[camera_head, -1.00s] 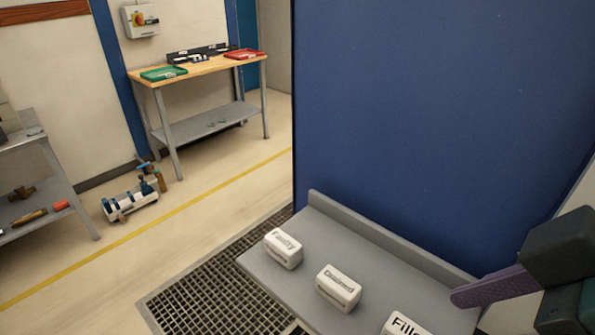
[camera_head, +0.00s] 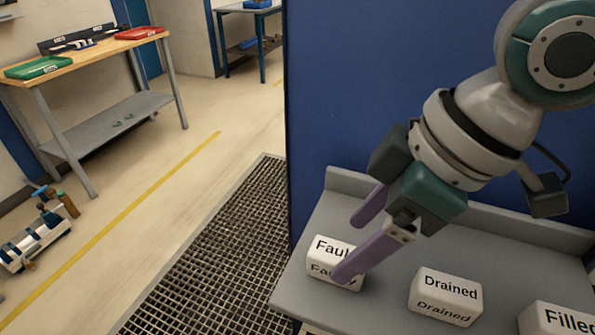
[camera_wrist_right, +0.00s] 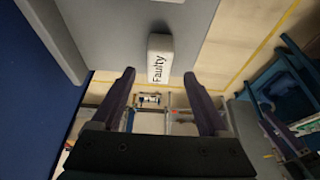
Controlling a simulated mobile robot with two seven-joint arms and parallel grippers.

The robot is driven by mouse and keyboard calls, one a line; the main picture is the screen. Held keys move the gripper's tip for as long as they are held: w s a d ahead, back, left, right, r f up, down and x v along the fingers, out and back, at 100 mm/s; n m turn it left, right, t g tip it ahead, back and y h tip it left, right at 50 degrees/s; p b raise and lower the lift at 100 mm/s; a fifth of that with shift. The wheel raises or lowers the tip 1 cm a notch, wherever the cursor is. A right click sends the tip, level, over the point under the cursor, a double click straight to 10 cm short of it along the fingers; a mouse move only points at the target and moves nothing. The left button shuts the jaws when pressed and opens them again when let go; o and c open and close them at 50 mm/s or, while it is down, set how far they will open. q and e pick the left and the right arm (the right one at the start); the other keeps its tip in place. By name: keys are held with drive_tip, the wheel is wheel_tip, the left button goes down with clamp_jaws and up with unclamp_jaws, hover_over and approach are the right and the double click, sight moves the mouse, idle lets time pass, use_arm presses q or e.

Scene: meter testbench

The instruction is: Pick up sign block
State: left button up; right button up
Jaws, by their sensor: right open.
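Three white sign blocks stand on a grey shelf (camera_head: 385,268). The block reading "Faulty" (camera_head: 325,250) is at the left, "Drained" (camera_head: 446,297) in the middle and "Filled" (camera_head: 560,319) at the right, cut by the picture edge. My right gripper (camera_head: 354,248) is open, its purple fingers pointing down-left by the Faulty block; one finger covers part of its label in the head view. In the right wrist view the Faulty block (camera_wrist_right: 160,58) lies ahead of the two spread fingers (camera_wrist_right: 160,90), with nothing held between them.
A blue panel (camera_head: 380,90) rises behind the shelf, which has a raised back lip. A floor grating (camera_head: 215,250) lies left of the shelf. A wooden-topped workbench (camera_head: 85,62) with green and red trays stands farther left.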

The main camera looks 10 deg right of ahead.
sight(341, 253)
drive_tip(key=x, duration=0.5)
drive_tip(key=shift+w, duration=0.1)
clamp_jaws()
idle(0.4)
